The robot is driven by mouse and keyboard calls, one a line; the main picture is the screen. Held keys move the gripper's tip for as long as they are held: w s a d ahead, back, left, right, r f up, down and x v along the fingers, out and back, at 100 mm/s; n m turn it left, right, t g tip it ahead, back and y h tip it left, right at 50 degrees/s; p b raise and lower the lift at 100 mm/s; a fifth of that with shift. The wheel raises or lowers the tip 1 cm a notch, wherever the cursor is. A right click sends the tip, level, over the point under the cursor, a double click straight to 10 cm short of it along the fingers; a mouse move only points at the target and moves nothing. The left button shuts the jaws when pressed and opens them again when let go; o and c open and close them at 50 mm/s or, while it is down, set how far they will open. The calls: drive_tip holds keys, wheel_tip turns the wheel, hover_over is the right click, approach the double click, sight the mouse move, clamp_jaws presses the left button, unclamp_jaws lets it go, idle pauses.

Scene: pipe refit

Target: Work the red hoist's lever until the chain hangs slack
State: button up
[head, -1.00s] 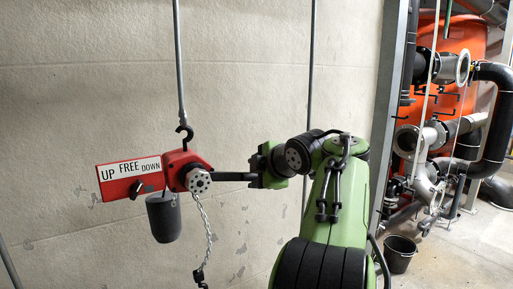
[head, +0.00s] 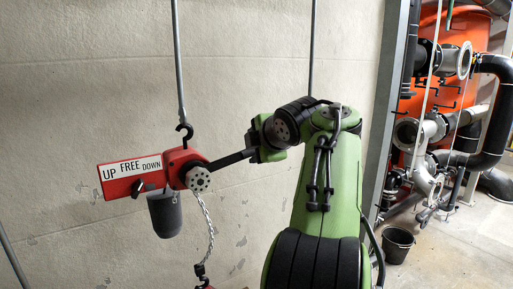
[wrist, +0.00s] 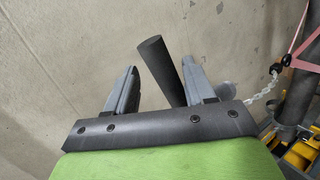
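The red hoist (head: 177,165) hangs from a hook on a rod in front of the wall. Its plate reads UP, FREE, DOWN (head: 130,168), with a dark knob (head: 137,188) below the words; its setting is unclear. The dark lever (head: 232,159) slopes up to the right from the hub to my gripper (head: 250,146). In the wrist view the lever (wrist: 165,72) stands between the fingers of my gripper (wrist: 160,90), which are apart, with a clear gap on its left. The chain (head: 208,225) bows right as it drops to a dark hook (head: 200,268).
A grey canister (head: 165,214) hangs beneath the hoist. A grey post (head: 388,125) stands right of my arm, with pipes (head: 490,110) and a black bucket (head: 397,245) beyond. In the wrist view, the chain (wrist: 264,92) and a pink strap (wrist: 305,40) are at right.

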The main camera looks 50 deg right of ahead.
drive_tip(key=p+v, duration=0.2)
drive_tip(key=v, duration=0.7)
drive_tip(key=shift+a+r+p, duration=0.15)
drive_tip(key=shift+r+p, duration=0.1)
drive_tip(key=shift+p, duration=0.05)
drive_tip(key=shift+w, duration=0.1)
